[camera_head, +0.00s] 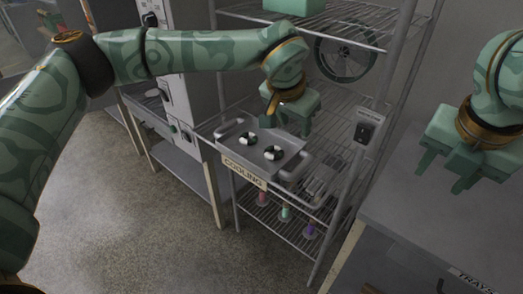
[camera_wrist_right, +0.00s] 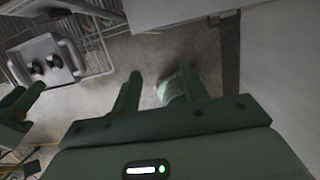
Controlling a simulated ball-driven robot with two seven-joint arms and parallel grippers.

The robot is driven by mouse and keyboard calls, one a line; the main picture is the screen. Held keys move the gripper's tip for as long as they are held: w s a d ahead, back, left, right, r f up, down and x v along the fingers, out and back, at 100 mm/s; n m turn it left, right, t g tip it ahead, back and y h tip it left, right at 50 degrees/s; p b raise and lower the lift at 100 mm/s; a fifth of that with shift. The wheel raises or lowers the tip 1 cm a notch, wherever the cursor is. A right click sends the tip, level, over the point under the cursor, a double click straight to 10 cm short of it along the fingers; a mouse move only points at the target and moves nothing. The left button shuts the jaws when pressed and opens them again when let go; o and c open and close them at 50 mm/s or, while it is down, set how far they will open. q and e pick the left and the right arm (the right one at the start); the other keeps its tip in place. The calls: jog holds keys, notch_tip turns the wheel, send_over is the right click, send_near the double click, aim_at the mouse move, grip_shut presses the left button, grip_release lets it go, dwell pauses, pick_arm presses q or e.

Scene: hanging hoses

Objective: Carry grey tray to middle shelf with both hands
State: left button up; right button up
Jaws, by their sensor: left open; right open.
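The grey tray (camera_head: 285,136) with raised end handles sits level at the rack shelf labelled COOLING (camera_head: 244,172), in the middle of the head view. Two round black-and-white items (camera_head: 273,153) lie in it. The tray also shows at upper left in the right wrist view (camera_wrist_right: 40,48). My left gripper (camera_head: 287,122) is open just above the tray's far side; whether it touches the tray I cannot tell. My right gripper (camera_head: 445,176) is open and empty, well to the right of the tray and apart from it. Its spread fingers show in the right wrist view (camera_wrist_right: 160,76).
The wire rack (camera_head: 400,60) has an upper shelf holding a green box (camera_head: 293,5) and a wheel (camera_head: 345,55) behind. Coloured items (camera_head: 286,212) stand on the lower shelf. A grey counter (camera_head: 430,215) fills the right. A dark-faced device (camera_head: 368,128) is near the rack post.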

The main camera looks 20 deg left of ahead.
jog(key=v, duration=0.5)
jog(key=shift+a+r, duration=0.15)
jog(key=shift+r, duration=0.25)
jog(key=shift+s, duration=0.1)
